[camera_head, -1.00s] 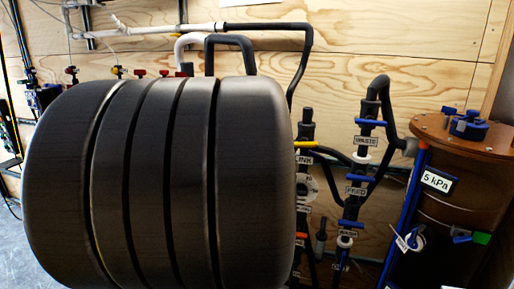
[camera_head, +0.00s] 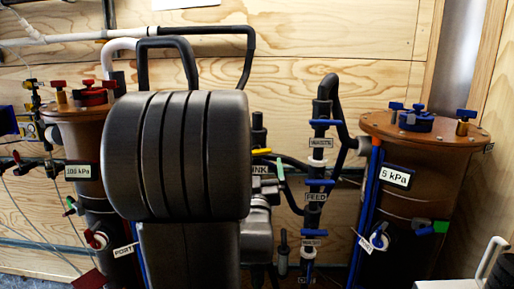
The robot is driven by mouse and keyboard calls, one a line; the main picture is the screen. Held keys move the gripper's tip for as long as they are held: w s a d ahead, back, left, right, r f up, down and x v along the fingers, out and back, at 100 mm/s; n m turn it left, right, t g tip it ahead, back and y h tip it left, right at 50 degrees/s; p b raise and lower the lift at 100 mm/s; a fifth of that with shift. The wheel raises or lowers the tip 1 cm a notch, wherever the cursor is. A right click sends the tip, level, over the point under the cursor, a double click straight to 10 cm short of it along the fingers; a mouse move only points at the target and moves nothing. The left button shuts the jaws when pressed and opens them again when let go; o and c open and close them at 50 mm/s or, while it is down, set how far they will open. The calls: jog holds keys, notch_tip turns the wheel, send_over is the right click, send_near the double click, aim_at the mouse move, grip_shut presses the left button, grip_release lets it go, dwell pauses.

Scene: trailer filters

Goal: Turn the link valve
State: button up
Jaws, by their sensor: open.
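The link valve has a yellow handle (camera_head: 262,151) that sticks out from behind my arm, just above a white label (camera_head: 259,169) of which only "INK" shows. The handle appears roughly level, tilted slightly. The rest of the valve is partly hidden by the large dark ribbed part of my arm, which fills the middle of the view. My gripper is not visible, so its place relative to the handle cannot be told.
Right of the link valve, blue-handled valves, one labelled FEED (camera_head: 315,197), sit on a black pipe. A brown filter tank marked 5 kPa (camera_head: 397,177) stands at right. Another tank (camera_head: 78,171) with red handles stands at left. Black hoses arch above my arm.

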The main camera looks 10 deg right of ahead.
aim_at(256, 149)
jog(key=p+x, duration=0.1)
jog(key=x, duration=0.7)
jog(key=shift+w, duration=0.2)
jog(key=c, duration=0.9)
jog(key=shift+f+b, duration=0.1)
jog(key=shift+b, duration=0.35)
jog(key=shift+c, duration=0.2)
